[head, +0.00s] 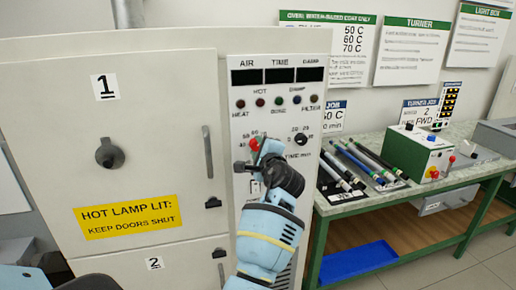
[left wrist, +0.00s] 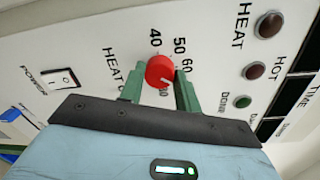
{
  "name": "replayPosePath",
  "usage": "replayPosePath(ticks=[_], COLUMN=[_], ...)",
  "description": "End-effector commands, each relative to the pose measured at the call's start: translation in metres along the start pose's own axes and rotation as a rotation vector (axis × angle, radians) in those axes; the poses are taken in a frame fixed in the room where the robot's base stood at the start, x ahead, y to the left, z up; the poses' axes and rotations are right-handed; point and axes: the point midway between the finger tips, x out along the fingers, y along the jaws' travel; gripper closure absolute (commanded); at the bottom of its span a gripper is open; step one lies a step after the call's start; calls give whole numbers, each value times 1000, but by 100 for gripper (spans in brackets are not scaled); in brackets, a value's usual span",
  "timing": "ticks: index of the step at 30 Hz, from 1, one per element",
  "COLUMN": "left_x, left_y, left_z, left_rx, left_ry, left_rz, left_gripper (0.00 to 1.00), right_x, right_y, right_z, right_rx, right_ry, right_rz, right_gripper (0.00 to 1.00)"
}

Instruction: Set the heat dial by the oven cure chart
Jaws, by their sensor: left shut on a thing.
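The red heat dial (head: 254,144) is on the oven's front panel (head: 262,70). In the left wrist view the dial (left wrist: 158,68) sits between the green fingers of my left gripper (left wrist: 161,84), which is shut on it. A small white mark shows on the dial's lower side there. The numbers 40, 50 and 60 show around it; another is partly hidden by the gripper. In the head view my left gripper (head: 257,153) reaches up to the dial from below. The cure chart (head: 345,48) on the wall lists 50 C, 60 C and 70 C; its left side is partly hidden. My right gripper is out of view.
A black time dial (head: 300,139) sits right of the heat dial. A power switch (left wrist: 63,78) shows in the left wrist view. Oven door 1 (head: 150,130) is shut. A job card (head: 334,116) is partly hidden. Several rods lie on the bench (head: 350,199) beside a turner box (head: 415,152).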

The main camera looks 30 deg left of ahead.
Motion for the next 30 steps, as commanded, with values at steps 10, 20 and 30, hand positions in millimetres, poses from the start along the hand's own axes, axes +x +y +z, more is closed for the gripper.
replayPosePath(ticks=[10, 20, 30], left_x=[0, 0, 1], left_y=[0, 0, 2], left_z=[2, 1, 1], left_rx=[-330, -643, -963], left_ry=[17, 37, 56], left_rz=[3, 7, 13], left_gripper=[90, 90, 90], right_x=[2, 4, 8], right_y=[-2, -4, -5], right_z=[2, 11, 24], right_rx=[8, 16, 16], right_ry=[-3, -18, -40], right_rz=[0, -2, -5], right_gripper=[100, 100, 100])
